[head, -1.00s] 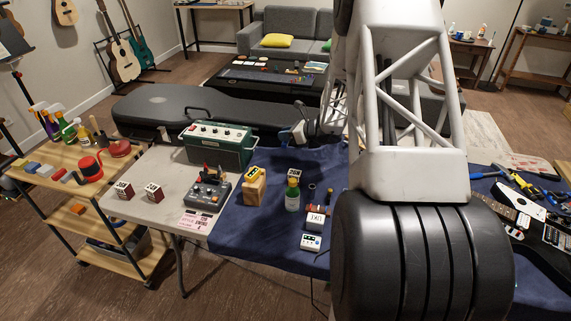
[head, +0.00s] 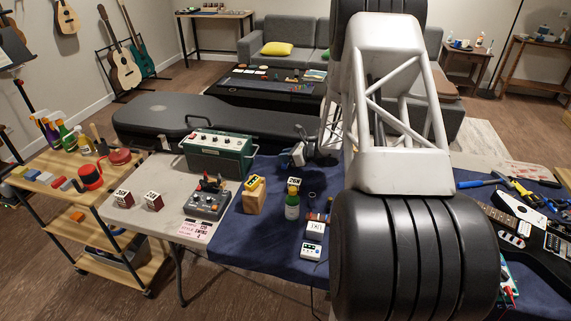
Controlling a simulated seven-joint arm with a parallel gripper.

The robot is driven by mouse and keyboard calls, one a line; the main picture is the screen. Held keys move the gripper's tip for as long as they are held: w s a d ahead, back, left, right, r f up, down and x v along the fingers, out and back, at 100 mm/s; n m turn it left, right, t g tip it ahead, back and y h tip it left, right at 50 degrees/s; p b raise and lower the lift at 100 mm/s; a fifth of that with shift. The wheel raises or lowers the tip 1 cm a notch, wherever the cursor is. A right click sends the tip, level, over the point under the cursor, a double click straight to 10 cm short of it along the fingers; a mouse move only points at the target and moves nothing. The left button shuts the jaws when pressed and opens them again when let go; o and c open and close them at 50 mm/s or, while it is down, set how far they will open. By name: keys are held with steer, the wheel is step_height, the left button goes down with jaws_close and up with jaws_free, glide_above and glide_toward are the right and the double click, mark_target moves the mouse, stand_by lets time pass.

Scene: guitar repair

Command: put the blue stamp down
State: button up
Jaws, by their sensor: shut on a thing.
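My gripper (head: 298,156) is small and far off in the head view. It is behind the blue-covered table's small bottles and boxes, near the right end of the green amplifier (head: 218,150). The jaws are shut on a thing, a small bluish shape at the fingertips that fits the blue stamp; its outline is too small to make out. The gripper is above the rear part of the blue cloth (head: 262,225). I cannot tell whether the held thing touches any surface.
A black guitar case (head: 165,115) lies behind. A wooden shelf cart (head: 85,205) is at left.

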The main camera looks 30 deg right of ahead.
steer(key=shift+f, duration=1.75)
steer(key=shift+f, duration=0.1)
steer(key=o, duration=0.9)
steer(key=shift+s, duration=0.1)
steer(key=v, duration=1.2)
